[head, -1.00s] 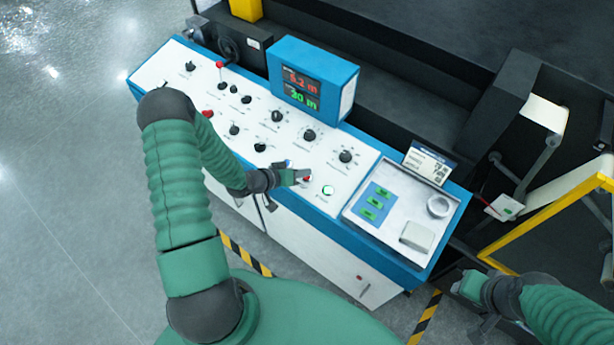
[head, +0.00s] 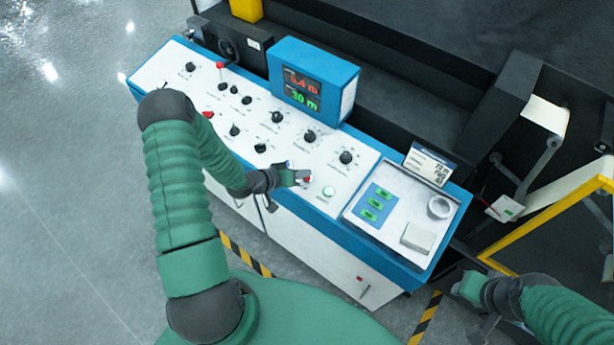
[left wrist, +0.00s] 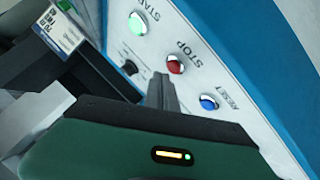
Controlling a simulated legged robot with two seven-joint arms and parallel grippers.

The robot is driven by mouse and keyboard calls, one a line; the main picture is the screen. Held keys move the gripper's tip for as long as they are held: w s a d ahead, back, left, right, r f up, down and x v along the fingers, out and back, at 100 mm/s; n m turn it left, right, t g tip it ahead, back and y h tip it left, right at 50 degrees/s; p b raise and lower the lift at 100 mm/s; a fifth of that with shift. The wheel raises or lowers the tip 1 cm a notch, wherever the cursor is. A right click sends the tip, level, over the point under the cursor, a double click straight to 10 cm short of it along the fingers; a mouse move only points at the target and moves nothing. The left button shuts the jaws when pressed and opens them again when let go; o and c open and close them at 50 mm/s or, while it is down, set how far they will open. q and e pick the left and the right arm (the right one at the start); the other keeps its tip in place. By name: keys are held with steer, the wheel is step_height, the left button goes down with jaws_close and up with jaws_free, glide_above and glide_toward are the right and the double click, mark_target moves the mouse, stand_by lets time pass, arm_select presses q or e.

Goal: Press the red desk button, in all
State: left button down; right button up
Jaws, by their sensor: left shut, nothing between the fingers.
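The red button (left wrist: 175,64), labelled STOP, sits on the white sloped panel between a lit green START button (left wrist: 137,23) and a blue RESET button (left wrist: 208,102). My left gripper is shut and empty. In the left wrist view its fingertips (left wrist: 161,88) are close beside the red button; I cannot tell if they touch it. My right gripper (head: 468,288) is low at the right, away from the panel; its fingers are unclear.
The blue-edged desk (head: 345,238) carries several black knobs and a display box (head: 312,78) with red and green digits. A tray (head: 413,212) with green labels and a tape roll lies right of the buttons. A yellow frame (head: 545,225) stands at the right.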

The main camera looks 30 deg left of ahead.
arm_select(q)
steer(key=shift+f, duration=0.1)
stand_by(0.6)
steer(key=shift+f, duration=0.2)
steer(key=shift+f+b, duration=0.4)
steer(key=shift+b, duration=0.1)
stand_by(0.4)
steer(key=shift+s+r+p, duration=0.1)
steer(key=shift+r+p, duration=0.6)
steer(key=shift+r, duration=0.1)
steer(key=shift+r, duration=0.1)
steer(key=r+p, duration=0.4)
steer(key=shift+s+r, duration=0.4)
stand_by(0.5)
